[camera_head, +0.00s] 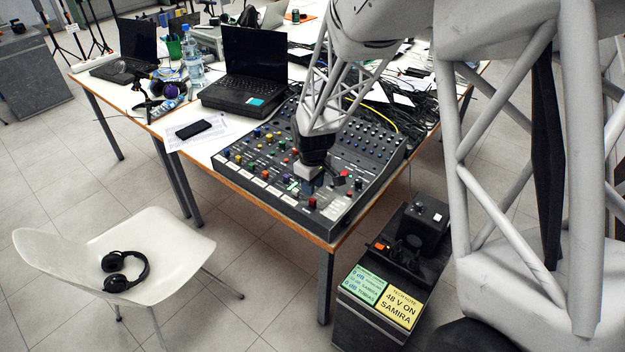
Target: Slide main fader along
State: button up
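The mixing console (375,190) is a dark, sloped panel at the front corner of the white table, with rows of coloured knobs and faders. My gripper (311,180) reaches down from above over the console's front right part. Its fingers are small and dark against the panel, so I cannot tell if they are open or shut, or if they touch anything. A red cap (312,202) shows just below the gripper, and another red piece (342,175) lies to its right. I cannot tell which control is the main fader; my gripper may hide part of it.
A laptop (252,70), a water bottle (193,62) and a phone (193,129) are on the table (190,152). Cables (425,112) lie behind the console. A black case (350,316) with labels stands at the lower right. A chair (75,235) holds headphones (124,271).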

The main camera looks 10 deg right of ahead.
aim_at(312, 199)
notch_tip(312, 199, down, 6)
jog(key=shift+c, duration=0.2)
grip_shut()
jog(key=shift+w+d, duration=0.1)
jog(key=shift+d, duration=0.05)
jog(key=shift+w+d, duration=0.9)
jog(key=shift+o, duration=1.3)
grip_release()
jog(key=shift+r, duration=0.15)
